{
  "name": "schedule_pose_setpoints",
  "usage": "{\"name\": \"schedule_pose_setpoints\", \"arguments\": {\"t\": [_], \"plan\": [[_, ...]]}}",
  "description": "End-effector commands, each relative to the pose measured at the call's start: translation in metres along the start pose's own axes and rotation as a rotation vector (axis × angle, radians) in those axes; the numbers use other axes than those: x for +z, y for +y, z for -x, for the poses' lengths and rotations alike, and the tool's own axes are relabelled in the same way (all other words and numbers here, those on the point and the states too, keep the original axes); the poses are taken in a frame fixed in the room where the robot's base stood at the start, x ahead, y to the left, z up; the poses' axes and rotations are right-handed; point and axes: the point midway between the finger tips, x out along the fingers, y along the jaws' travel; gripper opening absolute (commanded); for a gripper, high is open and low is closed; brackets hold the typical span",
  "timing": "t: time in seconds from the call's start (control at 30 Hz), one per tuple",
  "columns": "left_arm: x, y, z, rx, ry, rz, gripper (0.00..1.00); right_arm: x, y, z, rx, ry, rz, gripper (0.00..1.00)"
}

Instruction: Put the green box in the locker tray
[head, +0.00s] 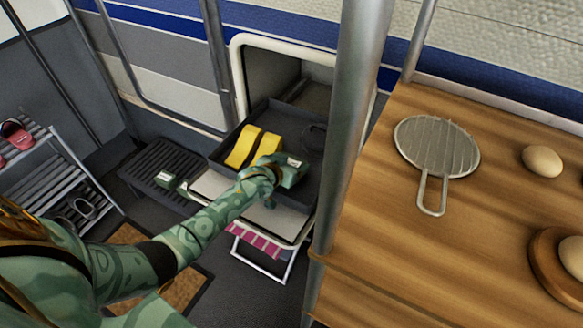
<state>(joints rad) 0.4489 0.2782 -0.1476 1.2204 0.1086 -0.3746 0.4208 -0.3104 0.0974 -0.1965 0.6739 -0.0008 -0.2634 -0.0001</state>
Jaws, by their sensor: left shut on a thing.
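The green box (293,171) is in my left gripper (278,174), which is shut on it. The gripper holds it over the dark locker tray (301,201), right of the yellow thing. I cannot tell whether the box touches the tray floor. The tray sticks out of the open locker (273,73) in the vehicle wall. My left arm reaches in from the lower left and hides part of the tray's front. My right gripper is not in view.
A yellow item (243,149) lies in the tray's left part. A metal pole (352,120) stands just right of the locker. The wooden counter (400,260) at right bears a strainer (437,147) and an egg (542,161). A dark slatted step (160,165) lies left of the tray.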

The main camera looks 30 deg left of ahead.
Motion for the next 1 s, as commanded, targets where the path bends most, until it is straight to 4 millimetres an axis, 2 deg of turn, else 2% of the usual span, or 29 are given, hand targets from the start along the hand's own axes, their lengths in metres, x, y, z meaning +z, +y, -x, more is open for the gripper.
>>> {"name": "schedule_pose_setpoints", "arguments": {"t": [0.03,0.4,0.43,0.77,0.87,0.97,1.0], "plan": [[0.012,0.000,-0.006,0.000,-0.004,0.000,0.54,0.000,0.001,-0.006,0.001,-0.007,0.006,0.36],[0.012,0.000,-0.006,0.000,0.001,0.000,0.54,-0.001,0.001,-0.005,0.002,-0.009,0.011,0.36],[0.011,0.000,-0.006,0.000,0.000,0.000,0.88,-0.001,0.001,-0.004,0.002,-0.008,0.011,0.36],[0.008,0.000,-0.004,0.000,0.002,0.000,0.89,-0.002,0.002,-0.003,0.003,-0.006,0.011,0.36],[0.005,0.000,0.009,0.001,0.003,0.001,0.89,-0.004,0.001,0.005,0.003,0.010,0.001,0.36],[0.001,0.000,0.030,0.001,0.006,0.002,0.89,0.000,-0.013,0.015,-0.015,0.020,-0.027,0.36],[0.000,0.000,0.041,0.001,0.007,0.002,0.89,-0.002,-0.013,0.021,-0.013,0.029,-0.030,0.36]]}}
